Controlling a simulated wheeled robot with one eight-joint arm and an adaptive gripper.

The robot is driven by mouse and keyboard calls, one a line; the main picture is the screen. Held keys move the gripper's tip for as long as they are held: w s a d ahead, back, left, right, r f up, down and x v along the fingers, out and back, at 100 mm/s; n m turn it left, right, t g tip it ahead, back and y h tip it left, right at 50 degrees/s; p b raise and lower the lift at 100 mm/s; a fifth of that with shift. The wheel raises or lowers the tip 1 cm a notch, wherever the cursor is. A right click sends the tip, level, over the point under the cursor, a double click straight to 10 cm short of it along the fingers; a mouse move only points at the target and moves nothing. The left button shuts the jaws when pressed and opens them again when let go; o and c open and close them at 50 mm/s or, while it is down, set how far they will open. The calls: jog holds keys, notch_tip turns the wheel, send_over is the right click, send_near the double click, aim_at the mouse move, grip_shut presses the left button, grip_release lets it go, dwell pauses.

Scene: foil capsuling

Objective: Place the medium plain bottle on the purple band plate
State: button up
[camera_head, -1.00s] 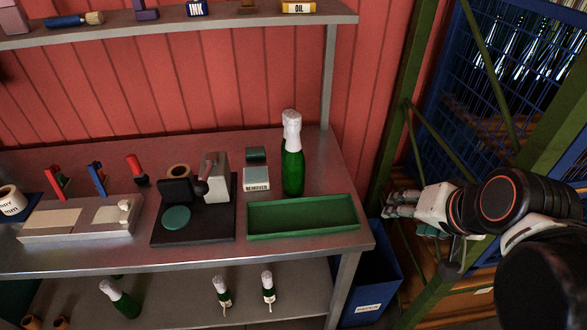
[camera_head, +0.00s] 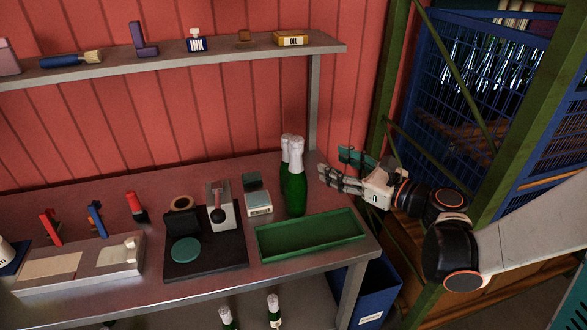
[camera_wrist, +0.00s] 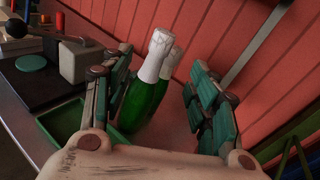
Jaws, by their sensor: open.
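Two green bottles with white foil tops stand close together on the bench. The nearer bottle (camera_head: 297,180) partly hides the other bottle (camera_head: 285,155). I cannot tell which is the medium plain one. My gripper (camera_head: 332,168) is open and empty, just right of the bottles at about mid-height. In the wrist view the nearer bottle (camera_wrist: 147,90) and the farther bottle (camera_wrist: 170,65) show between the spread fingers, beyond the palm. I see no contact. I cannot make out a plate with a purple band.
A green tray (camera_head: 312,236) lies in front of the bottles. Left of it are a black press base (camera_head: 205,262), a labelled box (camera_head: 258,203) and a tool holder (camera_head: 80,270). Shelf (camera_head: 200,60) overhangs behind. A green post (camera_head: 385,100) and blue rack (camera_head: 450,80) stand right.

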aim_at(301, 144)
jog(key=shift+m+t+y, duration=0.4)
jog(key=shift+m, duration=0.5)
jog(key=shift+b+x, duration=1.35)
jog(key=shift+x, duration=5.6)
jog(key=shift+r, duration=0.15)
grip_shut()
